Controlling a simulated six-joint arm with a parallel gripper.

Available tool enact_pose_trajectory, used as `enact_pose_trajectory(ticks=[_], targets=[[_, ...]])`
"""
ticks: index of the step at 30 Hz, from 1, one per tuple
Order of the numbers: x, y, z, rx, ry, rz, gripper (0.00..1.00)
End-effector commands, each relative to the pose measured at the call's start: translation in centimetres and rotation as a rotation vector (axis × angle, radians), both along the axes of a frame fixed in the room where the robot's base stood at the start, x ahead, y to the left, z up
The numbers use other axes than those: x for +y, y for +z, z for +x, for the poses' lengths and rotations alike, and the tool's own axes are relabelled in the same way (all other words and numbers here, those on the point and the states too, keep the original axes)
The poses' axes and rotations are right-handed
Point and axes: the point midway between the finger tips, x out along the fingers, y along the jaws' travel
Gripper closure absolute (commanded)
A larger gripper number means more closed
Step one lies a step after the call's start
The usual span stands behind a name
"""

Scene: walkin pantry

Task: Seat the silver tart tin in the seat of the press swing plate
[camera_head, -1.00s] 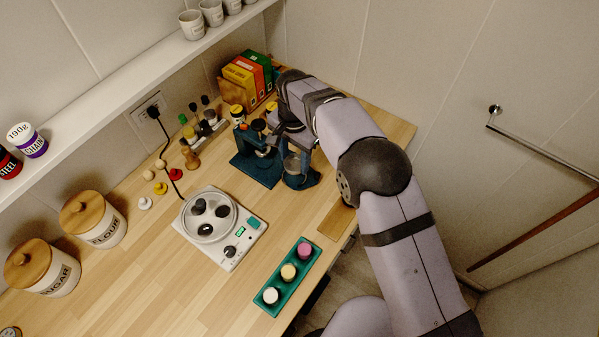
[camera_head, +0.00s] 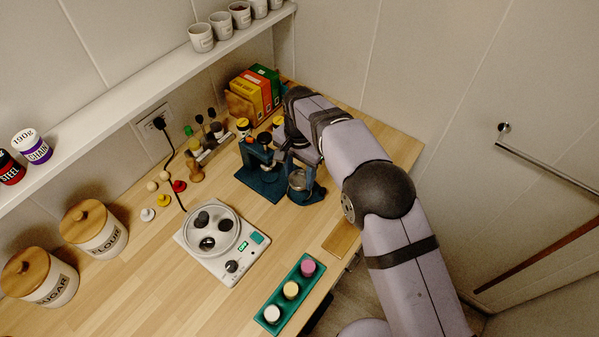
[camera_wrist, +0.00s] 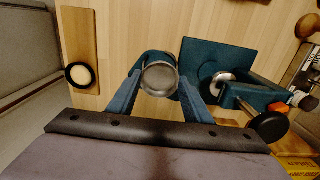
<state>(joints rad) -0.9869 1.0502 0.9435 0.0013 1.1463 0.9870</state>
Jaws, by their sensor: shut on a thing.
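The silver tart tin (camera_wrist: 160,78) is a shallow round metal dish between my fingers in the wrist view. It also shows in the head view (camera_head: 297,180). My gripper (camera_wrist: 158,85) is shut on it, one blue finger on each side. The press (camera_head: 262,165) is dark teal, with a flat base plate (camera_wrist: 205,58) and a dark round knob. A rounded teal part, seemingly the swing plate (camera_wrist: 148,58), shows behind and below the tin. The tin covers the seat, so I cannot tell whether it rests in it or hangs just above.
The press arm and black knob (camera_wrist: 268,126) stand close right of my gripper in the wrist view. A wooden board (camera_wrist: 82,30) bears a dark-rimmed pale disc (camera_wrist: 80,75). A white device (camera_head: 222,240) and a green tray (camera_head: 290,293) stand nearer. Boxes (camera_head: 255,90) stand behind.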

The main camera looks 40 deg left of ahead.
Motion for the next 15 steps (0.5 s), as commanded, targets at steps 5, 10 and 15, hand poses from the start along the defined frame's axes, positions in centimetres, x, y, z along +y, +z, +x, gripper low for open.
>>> enact_pose_trajectory(ticks=[5,10,15], targets=[[0.0,-1.9,0.0,0.0,0.0,-0.001,0.76],[0.0,-3.1,0.0,0.0,0.0,0.0,0.76],[0.0,-3.9,0.0,0.0,0.0,0.0,0.76]])
